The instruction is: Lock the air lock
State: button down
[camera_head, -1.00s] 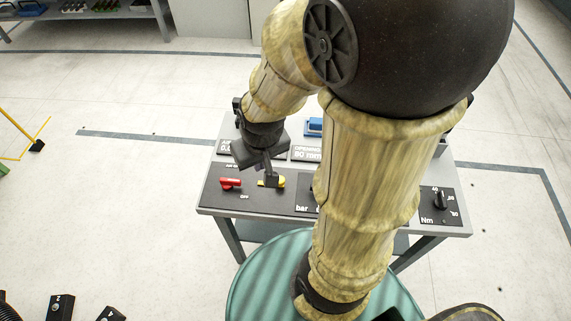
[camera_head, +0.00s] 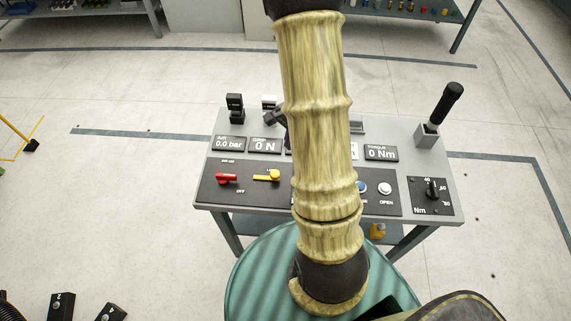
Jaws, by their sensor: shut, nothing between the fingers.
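The yellow lever (camera_head: 267,176) is on the dark front panel of the grey bench. It lies nearly level, with its thicker end at the right. I cannot read the label by it, so its lock state is unclear. The red lever (camera_head: 226,178) sits to its left, between the air ON and OFF labels. My gripper (camera_head: 275,115) is mostly hidden behind my arm. Only a dark part shows above the displays, apart from the yellow lever. Its fingertips cannot be made out.
The air display (camera_head: 229,143) reads 0.0 bar. A black-handled lever (camera_head: 440,113) stands at the bench's right rear. A black dial (camera_head: 432,190) and a white OPEN button (camera_head: 385,188) are at the right. My arm covers the bench's middle. Open floor surrounds the bench.

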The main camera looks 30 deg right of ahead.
jog(key=d+f+m, duration=0.4)
jog(key=d, duration=0.1)
jog(key=shift+w+d+f+y, duration=0.3)
send_near(285, 175)
jog(key=f, duration=0.1)
jog(key=d+f, duration=0.1)
jog(key=f, duration=0.1)
jog(key=shift+s+d+f+m+p, duration=0.25)
jog(key=shift+s+d+m+p, duration=0.05)
jog(key=shift+d+p, duration=0.1)
jog(key=a+p, duration=0.1)
jog(key=a, duration=0.3)
jog(key=shift+w, duration=0.2)
jog(key=shift+a+f, duration=0.1)
jog(key=shift+a, duration=0.1)
jog(key=shift+w, duration=0.15)
